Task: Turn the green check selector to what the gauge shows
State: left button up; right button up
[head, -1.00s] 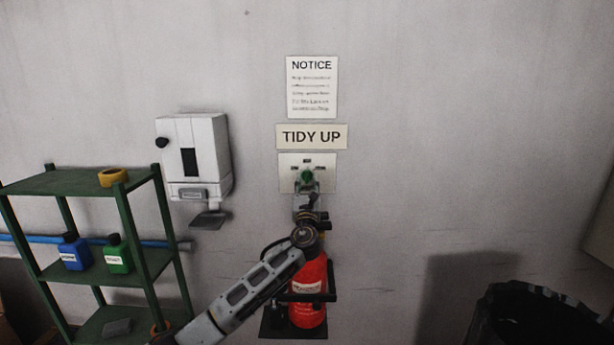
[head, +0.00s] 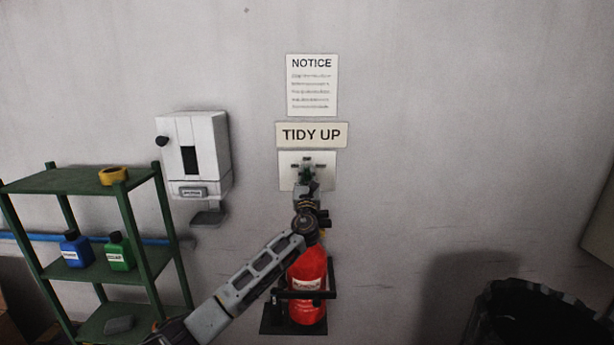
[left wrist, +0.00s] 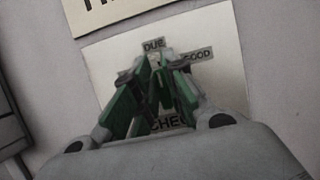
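The green check selector (head: 306,174) sits on a pale plate (head: 289,172) on the wall, partly hidden by my left gripper. In the left wrist view the plate (left wrist: 225,75) carries the words DUE, GOOD and a partly covered CHEC. My left gripper (head: 307,183) is at the selector; its fingers (left wrist: 166,72) converge over the plate, with green between and along them. I cannot tell whether they grip the knob or which label it points to. A red fire extinguisher (head: 308,283) stands below, its top behind my arm; no gauge reading shows. My right gripper is not in view.
A TIDY UP sign (head: 311,135) and a notice (head: 312,85) are above the plate. A white dispenser (head: 205,150) and a green shelf (head: 135,225) with bottles stand left. A black bin (head: 540,315) is at lower right. The wall right of the plate is clear.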

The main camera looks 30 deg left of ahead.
pick_arm(q)
grip_shut()
jog(key=shift+n, duration=0.3)
jog(key=shift+s+a+f+n+g+y+b, duration=0.1)
jog(key=shift+n+g+y+b, duration=0.75)
jog(key=shift+n, duration=1.4)
jog(key=shift+a+f+n+g+y+b, duration=0.1)
jog(key=shift+n+g+y+b, duration=0.4)
jog(key=shift+n+g+b, duration=1.2)
jog(key=shift+s+a+n+g+y+b, duration=0.1)
jog(key=shift+n+g+y+b, duration=0.4)
jog(key=shift+n, duration=2.25)
